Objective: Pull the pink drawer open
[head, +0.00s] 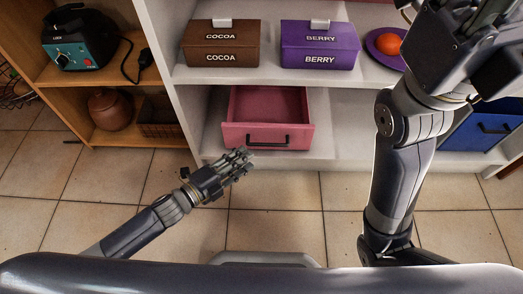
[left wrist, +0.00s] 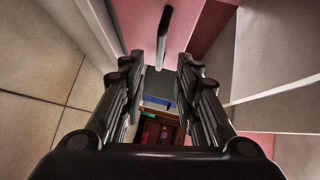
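The pink drawer (head: 240,134) is in the lower shelf bay in the head view. It stands pulled out, with its empty inside showing. Its black bar handle (head: 268,140) is on the front. My left gripper (head: 244,159) is low in front of the drawer, just below and left of the handle. In the left wrist view its two fingers (left wrist: 157,70) are spread with nothing between them. The handle (left wrist: 164,36) shows beyond the fingertips, against the pink front. My right gripper (head: 490,25) is raised at the top right, partly cut off; its fingers are unclear.
A brown cocoa box (head: 222,49), a purple berry box (head: 319,50) and a purple plate (head: 379,47) with an orange fruit (head: 388,44) stand on the shelf above. A blue drawer (head: 480,127) is at right. A wooden shelf (head: 90,68) stands left. The tiled floor is clear.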

